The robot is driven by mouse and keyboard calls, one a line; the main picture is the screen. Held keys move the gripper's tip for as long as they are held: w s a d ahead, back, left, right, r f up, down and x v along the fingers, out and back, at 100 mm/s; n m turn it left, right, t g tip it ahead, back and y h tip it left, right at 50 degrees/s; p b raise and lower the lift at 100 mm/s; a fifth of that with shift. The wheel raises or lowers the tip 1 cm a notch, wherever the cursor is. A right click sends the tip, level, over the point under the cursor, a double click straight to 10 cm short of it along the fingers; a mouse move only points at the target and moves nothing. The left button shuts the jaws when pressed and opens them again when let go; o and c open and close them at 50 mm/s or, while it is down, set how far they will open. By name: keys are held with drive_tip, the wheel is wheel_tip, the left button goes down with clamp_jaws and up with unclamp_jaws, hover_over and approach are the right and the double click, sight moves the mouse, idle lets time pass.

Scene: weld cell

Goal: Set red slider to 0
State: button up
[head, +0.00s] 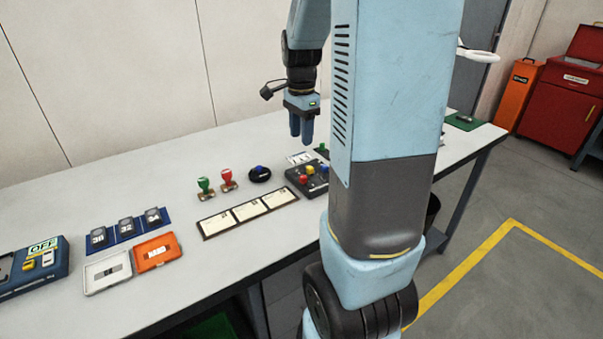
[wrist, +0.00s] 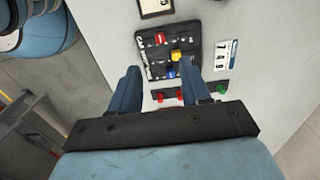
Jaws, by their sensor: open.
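The dark slider panel (wrist: 148,69) lies on the bench below my gripper in the wrist view. Its red slider knob (wrist: 160,38) is on the row farthest from my gripper, with the yellow knob (wrist: 176,56) and blue knob (wrist: 170,73) on the nearer rows. The scale marks are too small to read. My gripper (head: 301,138) is above the panel, fingers pointing down. In the wrist view its fingers (wrist: 161,68) are apart, with nothing between them.
A strip with red and green buttons (wrist: 222,88) and a numbered card (wrist: 226,57) lie beside the panel.

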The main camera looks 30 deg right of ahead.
sight(301, 177)
wheel_tip(301, 177, down, 14)
drive_tip(key=shift+r, duration=0.2)
idle(0.4)
clamp_jaws()
idle(0.4)
